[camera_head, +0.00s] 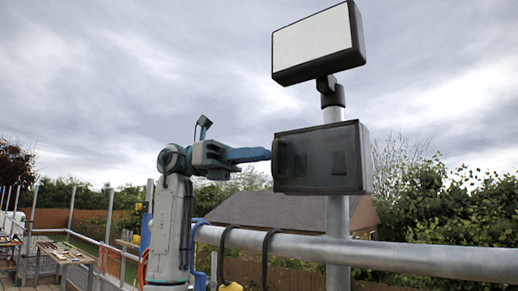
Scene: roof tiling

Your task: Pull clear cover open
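A dark grey box on a metal post carries a see-through, smoky cover (318,160) on its front. The cover lies flat over the box and looks closed. Two dark shapes show dimly behind it, and a raised strip like a handle runs down its left edge. My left gripper (267,154) comes in from the left with its blue fingers level, their tips at the box's left edge by the strip. I cannot tell whether they touch it or are closed on it. My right gripper is out of view.
A white-faced panel (315,45) is mounted above the box on the post (338,240). A thick horizontal rail (400,258) with dark straps passes below the box. Workbenches (65,254) stand far left. The air left of the box above my arm is open.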

